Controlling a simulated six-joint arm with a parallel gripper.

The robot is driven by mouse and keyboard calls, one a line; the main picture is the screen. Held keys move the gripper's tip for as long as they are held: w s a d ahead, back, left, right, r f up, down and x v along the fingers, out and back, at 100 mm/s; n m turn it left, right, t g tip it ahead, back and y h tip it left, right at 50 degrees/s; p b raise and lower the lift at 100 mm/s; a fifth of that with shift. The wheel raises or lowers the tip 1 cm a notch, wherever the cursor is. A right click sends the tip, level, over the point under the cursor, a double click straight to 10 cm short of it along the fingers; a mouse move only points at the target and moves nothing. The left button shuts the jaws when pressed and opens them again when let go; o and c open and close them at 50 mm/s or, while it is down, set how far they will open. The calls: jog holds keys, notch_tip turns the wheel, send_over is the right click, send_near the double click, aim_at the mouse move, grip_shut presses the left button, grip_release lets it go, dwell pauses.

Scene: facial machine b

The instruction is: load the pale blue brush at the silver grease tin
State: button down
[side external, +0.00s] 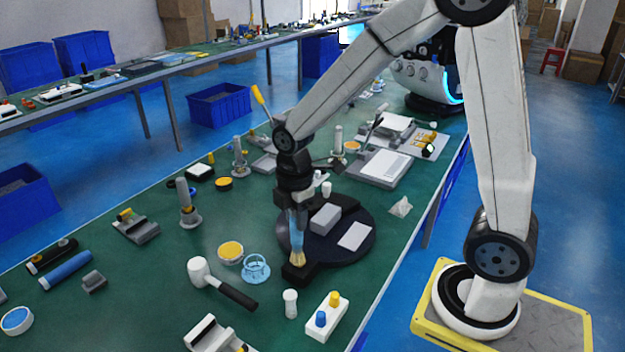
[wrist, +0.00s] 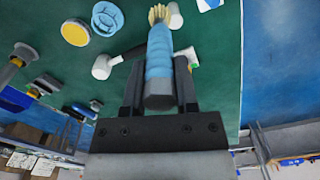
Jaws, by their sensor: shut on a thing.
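My gripper (side external: 297,208) is shut on the pale blue brush (side external: 297,236), whose pale yellow bristles point down. In the wrist view my gripper (wrist: 158,75) holds the brush (wrist: 160,60) between its two dark fingers, bristles pointing away. A tin with yellow-orange grease and a pale rim, seemingly the silver grease tin (side external: 230,252), stands on the green table left of the brush; it also shows at upper left in the wrist view (wrist: 75,33). The bristles are apart from this tin. Whether the bristles touch the black block below them, I cannot tell.
A pale blue ring-shaped holder (side external: 256,270) stands between tin and brush. A white-headed mallet (side external: 225,285) lies in front of the tin. A dark round plate (side external: 345,250) with grey blocks is behind and right of the brush. A white block with coloured knobs (side external: 327,318) stands nearer.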

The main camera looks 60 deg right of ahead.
jog(key=w+f+t, duration=0.2)
jog(key=w, duration=0.8)
jog(key=w+d+f+t, duration=0.1)
jog(key=w+f+t, duration=0.1)
jog(key=w, duration=0.8)
jog(key=shift+f, duration=0.35)
jog(key=shift+d+f, duration=0.1)
jog(key=shift+f, duration=0.1)
jog(key=shift+f, duration=3.4)
notch_tip(320, 180, up, 7)
dwell(0.4)
dwell(0.7)
